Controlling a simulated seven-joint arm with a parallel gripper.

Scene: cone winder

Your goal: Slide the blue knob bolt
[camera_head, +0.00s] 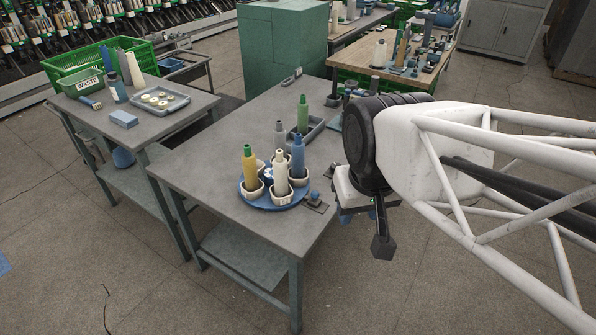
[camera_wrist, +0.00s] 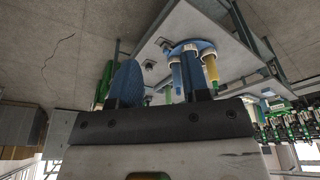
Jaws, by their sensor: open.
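The small bolt with a blue knob (camera_head: 314,196) sits on a dark plate at the front right edge of the grey workbench (camera_head: 215,150), beside the round blue turntable (camera_head: 252,200). In the wrist view a small fitting at the bench edge (camera_wrist: 163,43) seems to be this bolt, but it is too small to be sure. My gripper (camera_head: 372,213) hangs off the right edge of the bench, right of the bolt and apart from it. In the wrist view my gripper (camera_wrist: 161,75) shows two spread fingers with nothing between them.
The turntable carries yellow, cream, grey and blue cones (camera_head: 298,157) in white cups, close to the bolt. A grey tray with a green bottle (camera_head: 303,115) stands behind. A side table (camera_head: 75,100) at left holds a waste bin. The bench's left part is bare.

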